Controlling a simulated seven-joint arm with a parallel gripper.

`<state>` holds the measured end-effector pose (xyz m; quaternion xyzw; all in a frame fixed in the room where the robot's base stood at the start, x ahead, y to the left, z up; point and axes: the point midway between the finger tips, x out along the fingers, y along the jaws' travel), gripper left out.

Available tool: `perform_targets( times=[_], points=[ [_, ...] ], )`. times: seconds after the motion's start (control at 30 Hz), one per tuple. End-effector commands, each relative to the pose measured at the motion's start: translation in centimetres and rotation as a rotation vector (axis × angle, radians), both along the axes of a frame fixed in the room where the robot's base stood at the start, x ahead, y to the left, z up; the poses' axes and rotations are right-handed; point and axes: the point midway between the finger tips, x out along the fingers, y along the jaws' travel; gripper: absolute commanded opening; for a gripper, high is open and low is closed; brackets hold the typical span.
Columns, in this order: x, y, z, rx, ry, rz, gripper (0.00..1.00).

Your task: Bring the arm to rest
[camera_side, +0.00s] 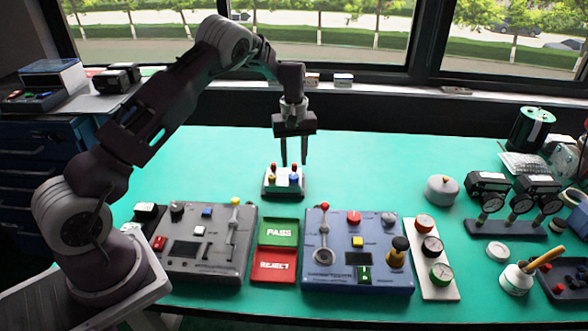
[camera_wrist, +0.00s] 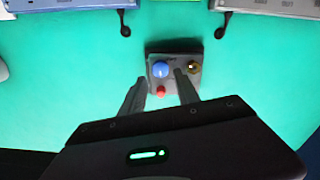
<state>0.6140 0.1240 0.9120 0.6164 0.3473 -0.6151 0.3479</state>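My gripper (camera_side: 294,163) points straight down over the middle rear of the green table (camera_side: 370,165). Its two fingers are apart with nothing held between them. Just below the tips stands a small valve box (camera_side: 283,193) with red, yellow and blue knobs on top. In the wrist view the fingers (camera_wrist: 159,78) reach toward this box, with the blue knob (camera_wrist: 160,69) and red knob (camera_wrist: 160,91) seen between them and the brass-coloured knob (camera_wrist: 194,67) to the right. I cannot tell whether a fingertip touches the box.
A grey control panel (camera_side: 190,265) and a blue one (camera_side: 330,281) lie at the front, with green PASS (camera_side: 278,232) and red REJECT (camera_side: 274,266) plates between them. Gauges (camera_side: 520,204) and a white pot (camera_side: 516,281) stand at right. The table's back strip is clear.

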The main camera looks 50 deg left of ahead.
Motion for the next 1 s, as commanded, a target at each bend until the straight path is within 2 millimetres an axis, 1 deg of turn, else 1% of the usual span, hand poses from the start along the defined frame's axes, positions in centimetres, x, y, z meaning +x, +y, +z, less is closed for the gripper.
perform_targets(
  times=[0.03, 0.1, 0.2, 0.37, 0.43, 0.47, 0.53, 0.57, 0.6, 0.67, 0.7, 0.77, 0.8, 0.87, 0.9, 0.97, 1.0],
  points=[
    [0.1, 0.0, 0.8, 0.001, -0.003, 0.0, 0.38],
    [0.1, 0.0, 1.4, 0.001, -0.002, 0.0, 0.38],
    [0.0, 0.0, 1.7, 0.0, 0.0, 0.0, 0.38],
    [0.0, 0.0, 1.7, 0.0, 0.0, 0.0, 0.38],
    [0.0, -0.1, 2.1, -0.001, -0.004, -0.003, 0.38],
    [-0.1, -0.3, 2.8, -0.003, -0.011, -0.01, 0.38],
    [-0.7, -1.4, 6.2, -0.012, -0.044, -0.045, 0.38],
    [-1.2, -2.2, 8.3, -0.017, -0.065, -0.069, 0.38],
    [-2.4, -3.5, 11.3, -0.024, -0.095, -0.113, 0.38],
    [-4.8, -5.7, 15.9, -0.031, -0.143, -0.195, 0.38],
    [-6.9, -7.2, 18.6, -0.031, -0.175, -0.255, 0.38],
    [-10.3, -9.4, 22.0, -0.026, -0.222, -0.352, 0.38],
    [-12.8, -10.8, 23.8, -0.016, -0.253, -0.419, 0.38],
    [-16.9, -12.7, 25.9, 0.006, -0.296, -0.523, 0.38],
    [-19.8, -13.8, 26.9, 0.026, -0.324, -0.594, 0.38],
    [-24.0, -15.2, 27.5, 0.066, -0.361, -0.697, 0.38],
    [-26.5, -15.8, 27.5, 0.095, -0.382, -0.762, 0.38]
  ],
)
